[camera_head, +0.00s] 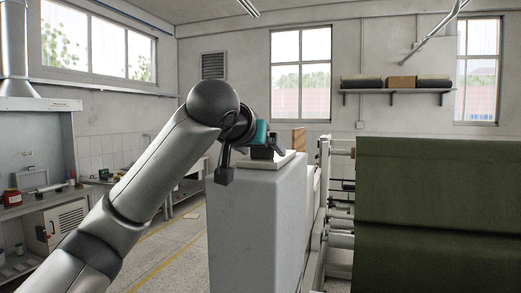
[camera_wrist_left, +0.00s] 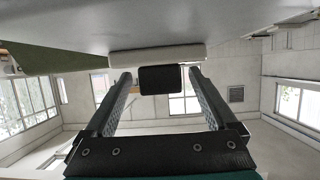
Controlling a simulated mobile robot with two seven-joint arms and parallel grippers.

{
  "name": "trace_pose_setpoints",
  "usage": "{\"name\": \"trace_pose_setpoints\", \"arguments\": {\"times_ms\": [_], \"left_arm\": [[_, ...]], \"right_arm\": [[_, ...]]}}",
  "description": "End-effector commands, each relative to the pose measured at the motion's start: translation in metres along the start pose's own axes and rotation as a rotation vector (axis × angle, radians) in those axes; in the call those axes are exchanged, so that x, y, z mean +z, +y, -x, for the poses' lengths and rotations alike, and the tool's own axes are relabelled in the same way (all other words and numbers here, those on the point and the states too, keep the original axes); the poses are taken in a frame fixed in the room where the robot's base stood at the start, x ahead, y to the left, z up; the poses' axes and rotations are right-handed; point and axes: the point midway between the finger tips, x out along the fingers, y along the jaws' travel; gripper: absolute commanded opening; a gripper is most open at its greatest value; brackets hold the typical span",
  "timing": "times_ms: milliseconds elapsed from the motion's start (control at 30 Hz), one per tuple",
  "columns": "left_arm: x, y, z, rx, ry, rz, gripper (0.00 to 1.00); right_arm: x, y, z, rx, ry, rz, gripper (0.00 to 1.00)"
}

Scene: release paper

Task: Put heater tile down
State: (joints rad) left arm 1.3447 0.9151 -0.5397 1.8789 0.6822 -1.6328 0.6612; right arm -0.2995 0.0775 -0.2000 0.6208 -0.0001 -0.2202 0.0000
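The heater tile is probably the thin pale slab (camera_head: 280,160) lying flat on top of the white cabinet (camera_head: 255,225) in the head view. It also shows as a pale strip (camera_wrist_left: 140,56) in the wrist view, which is upside down. A dark block (camera_wrist_left: 165,79) adjoins the slab and shows between my left fingers. My left gripper (camera_head: 250,160) is at the cabinet top, and it also shows in the wrist view (camera_wrist_left: 160,78). Its fingers stand wide apart, with a gap beside the block on one side. My right gripper is out of view.
A green fabric roll (camera_head: 438,215) on a machine frame stands right of the cabinet. A workbench with jars (camera_head: 12,198) runs along the left wall. A wall shelf (camera_head: 398,91) holds boxes. Floor is free left of the cabinet.

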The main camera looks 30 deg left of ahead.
Motion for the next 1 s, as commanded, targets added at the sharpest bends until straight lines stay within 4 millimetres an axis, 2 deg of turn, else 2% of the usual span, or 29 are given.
{"name": "trace_pose_setpoints", "arguments": {"times_ms": [367,467,800,1000], "left_arm": [[-0.003,0.000,0.006,0.001,0.004,0.001,0.92],[-0.003,0.001,0.020,0.003,0.006,0.000,0.92],[-0.002,0.001,0.093,0.003,0.006,-0.001,0.92],[-0.004,0.000,0.115,0.001,0.004,0.000,0.92]], "right_arm": [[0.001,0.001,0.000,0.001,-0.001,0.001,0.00],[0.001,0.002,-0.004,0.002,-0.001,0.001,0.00],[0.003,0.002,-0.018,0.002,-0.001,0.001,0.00],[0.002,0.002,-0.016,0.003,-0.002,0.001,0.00]]}}
